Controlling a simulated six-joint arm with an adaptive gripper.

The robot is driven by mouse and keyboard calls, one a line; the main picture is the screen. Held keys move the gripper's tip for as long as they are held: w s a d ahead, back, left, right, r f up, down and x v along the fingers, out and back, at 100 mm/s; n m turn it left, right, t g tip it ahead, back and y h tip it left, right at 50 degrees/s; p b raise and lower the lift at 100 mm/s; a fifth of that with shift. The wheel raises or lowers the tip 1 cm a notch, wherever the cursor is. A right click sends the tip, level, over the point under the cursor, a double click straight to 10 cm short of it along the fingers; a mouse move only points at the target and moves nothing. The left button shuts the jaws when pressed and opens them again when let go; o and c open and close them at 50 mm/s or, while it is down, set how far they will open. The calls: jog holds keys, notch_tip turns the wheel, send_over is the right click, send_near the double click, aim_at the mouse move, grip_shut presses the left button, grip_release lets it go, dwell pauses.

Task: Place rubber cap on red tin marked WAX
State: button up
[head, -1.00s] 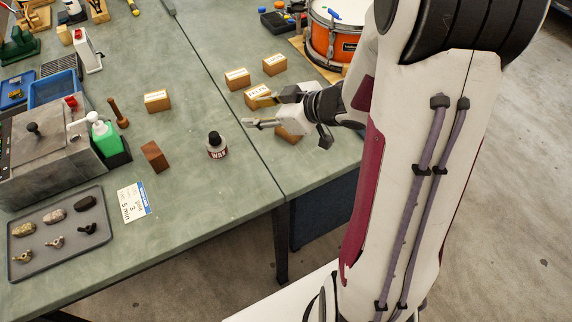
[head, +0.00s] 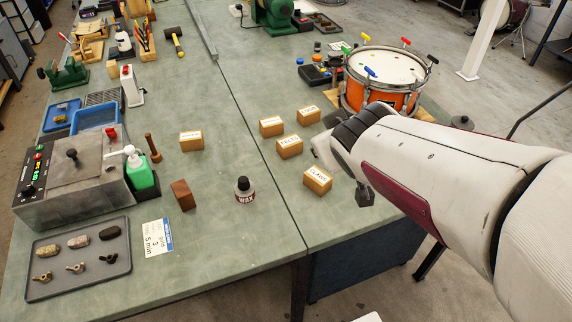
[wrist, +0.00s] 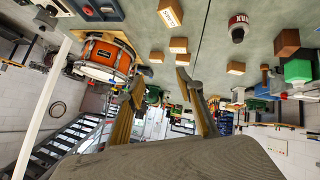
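The tin marked WAX (head: 244,196) stands upright on the green bench, left of the seam, with a red and white label band. A dark rounded piece (head: 243,183) sits on its top; it looks like the rubber cap. The tin also shows upside down at the top of the wrist view (wrist: 238,29). My gripper (wrist: 160,88) is open, with its two fingers apart and nothing between them. In the head view it is mostly hidden by my arm, right of the labelled wooden blocks and well away from the tin.
Labelled wooden blocks (head: 318,180) stand between the tin and my gripper. An orange drum (head: 382,95) is behind my arm. A brown block (head: 183,195), a card (head: 158,237) and a grey tray (head: 79,284) lie left of the tin. Bench around the tin is clear.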

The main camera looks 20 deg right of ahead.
jog(key=s+a+g+y, duration=0.1)
jog(key=s+a, duration=0.4)
jog(key=s, duration=0.3)
jog(key=s+a+m+g+y, duration=0.1)
jog(key=s+a+g+y, duration=0.1)
jog(key=s+a, duration=0.4)
jog(key=shift+s+a+f, duration=0.25)
jog(key=shift+s+f, duration=0.05)
jog(key=shift+s, duration=0.95)
